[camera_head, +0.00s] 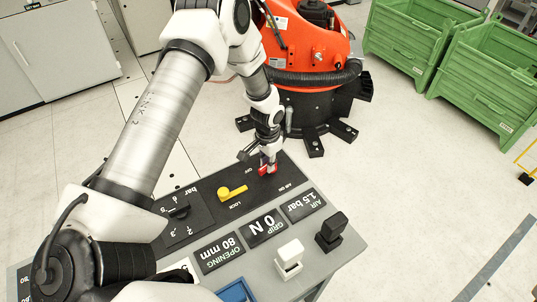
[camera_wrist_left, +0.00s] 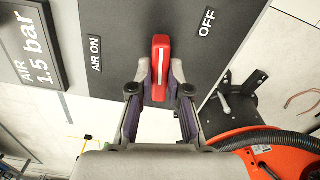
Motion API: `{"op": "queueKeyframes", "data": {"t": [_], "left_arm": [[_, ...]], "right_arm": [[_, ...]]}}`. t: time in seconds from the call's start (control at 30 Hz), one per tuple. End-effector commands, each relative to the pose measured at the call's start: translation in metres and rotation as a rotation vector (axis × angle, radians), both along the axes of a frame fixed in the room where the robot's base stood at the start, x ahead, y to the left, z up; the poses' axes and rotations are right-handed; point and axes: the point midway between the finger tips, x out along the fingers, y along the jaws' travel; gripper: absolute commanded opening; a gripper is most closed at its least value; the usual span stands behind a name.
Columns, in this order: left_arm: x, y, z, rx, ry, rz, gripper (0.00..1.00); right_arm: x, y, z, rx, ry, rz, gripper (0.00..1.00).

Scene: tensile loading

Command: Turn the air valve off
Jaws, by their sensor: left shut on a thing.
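The red air valve handle (camera_head: 268,169) sits on the dark panel at the far end of the bench. In the left wrist view the handle (camera_wrist_left: 160,62) with its white stripe stands between the AIR ON label (camera_wrist_left: 95,54) on the left and the OFF label (camera_wrist_left: 207,23) on the right. My left gripper (camera_head: 266,158) reaches down to it from above. In the wrist view its two fingers (camera_wrist_left: 159,90) are on either side of the handle's near part, shut on it. The handle's base is hidden. My right gripper is not in view.
A yellow lever (camera_head: 232,192) by the LOCK label and a black dial knob (camera_head: 179,212) share the bench. Signs read AIR 1.5 bar (camera_head: 303,205), GRIP 0 N and OPENING 80 mm. White (camera_head: 289,257) and black (camera_head: 330,231) blocks stand nearer. An orange robot (camera_head: 305,45) stands behind.

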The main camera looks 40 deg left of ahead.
Motion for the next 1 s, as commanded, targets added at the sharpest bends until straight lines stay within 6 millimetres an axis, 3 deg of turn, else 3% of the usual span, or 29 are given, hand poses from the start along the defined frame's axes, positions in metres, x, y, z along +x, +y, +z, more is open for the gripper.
{"op": "queueKeyframes", "data": {"t": [0.33, 0.9, 0.93, 1.0], "left_arm": [[0.0002, 0.0023, -0.0012, 0.0, 0.001, -0.178, 0.0], [0.0004, 0.0029, -0.001, 0.0, 0.001, -0.217, 0.0], [0.0004, 0.0029, -0.001, 0.0, 0.001, -0.217, 0.2], [0.0004, 0.0029, -0.0009, 0.0, 0.001, -0.217, 0.42]], "right_arm": [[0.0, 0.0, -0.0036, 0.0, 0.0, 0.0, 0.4], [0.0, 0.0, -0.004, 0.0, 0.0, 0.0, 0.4], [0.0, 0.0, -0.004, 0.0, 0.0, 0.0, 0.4], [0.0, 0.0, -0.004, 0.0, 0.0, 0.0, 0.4]]}}
